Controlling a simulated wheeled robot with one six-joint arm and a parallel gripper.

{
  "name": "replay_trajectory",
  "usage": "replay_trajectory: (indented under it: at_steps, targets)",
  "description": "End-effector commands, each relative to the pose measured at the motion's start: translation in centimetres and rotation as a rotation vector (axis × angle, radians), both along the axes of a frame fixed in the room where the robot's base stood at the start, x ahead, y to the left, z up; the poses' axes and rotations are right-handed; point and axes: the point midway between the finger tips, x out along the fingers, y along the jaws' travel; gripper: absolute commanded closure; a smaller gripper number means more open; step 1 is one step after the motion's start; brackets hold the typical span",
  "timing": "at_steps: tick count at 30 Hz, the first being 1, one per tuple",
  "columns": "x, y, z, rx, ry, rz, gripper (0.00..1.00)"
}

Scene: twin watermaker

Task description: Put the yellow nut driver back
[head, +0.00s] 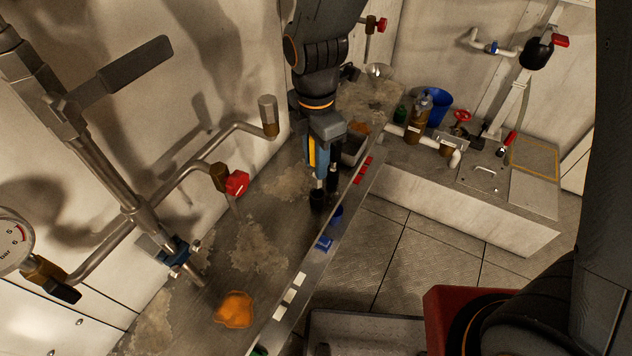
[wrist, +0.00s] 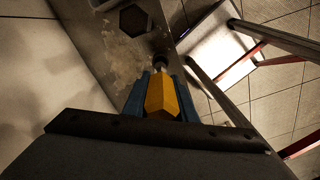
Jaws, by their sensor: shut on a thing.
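My gripper (head: 322,180) points down over the long metal bench. It is shut on the yellow nut driver (head: 312,153). In the wrist view the driver's faceted yellow handle (wrist: 162,97) sits between the blue fingers of my gripper (wrist: 161,88). A short shaft with a dark tip (wrist: 160,61) points away from my wrist. A dark hexagonal shape (wrist: 133,18) lies on the bench a little beyond the tip. I cannot tell whether the tip touches anything.
A pipe with a red-handled valve (head: 236,183) runs left of my gripper. A dark bin (head: 354,145) stands behind my gripper.

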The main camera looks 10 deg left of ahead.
Motion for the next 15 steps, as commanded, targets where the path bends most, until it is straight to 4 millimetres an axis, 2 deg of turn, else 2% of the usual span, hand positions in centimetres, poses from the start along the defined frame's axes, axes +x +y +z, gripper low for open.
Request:
replay_trajectory:
  at_steps: [3,10,15]
  targets:
    - [-0.1,-0.1,-1.6,-0.002,0.004,-0.002,1.00]
    - [-0.1,0.0,-3.2,0.000,0.002,-0.001,1.00]
    - [-0.2,0.0,-5.3,-0.001,0.003,0.000,1.00]
